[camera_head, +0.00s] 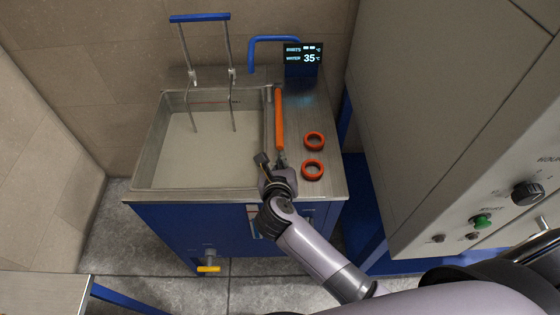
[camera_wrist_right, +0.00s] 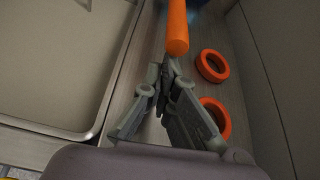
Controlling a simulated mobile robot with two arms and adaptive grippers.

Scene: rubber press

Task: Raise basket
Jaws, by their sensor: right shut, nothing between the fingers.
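A blue bar on two metal rods (camera_head: 200,17) stands above the sink tank (camera_head: 140,150) in the head view. The rods go down into the cloudy liquid (camera_head: 195,150); no basket body shows below. An orange lever handle (camera_head: 279,118) runs along the tank's right rim, and it also shows in the right wrist view (camera_wrist_right: 177,28). My right gripper (camera_head: 271,160) is at the near end of the orange handle, over the counter strip. It is shut and empty, its fingertips (camera_wrist_right: 163,72) just short of the handle's end. My left gripper is out of view.
Two orange rings (camera_head: 314,140) (camera_head: 312,169) lie on the steel counter right of the handle. A blue tap (camera_head: 270,39) and a display reading 35 (camera_head: 303,56) stand behind. A large grey machine (camera_head: 440,110) rises close on the right. A yellow valve handle (camera_head: 208,268) sticks out below.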

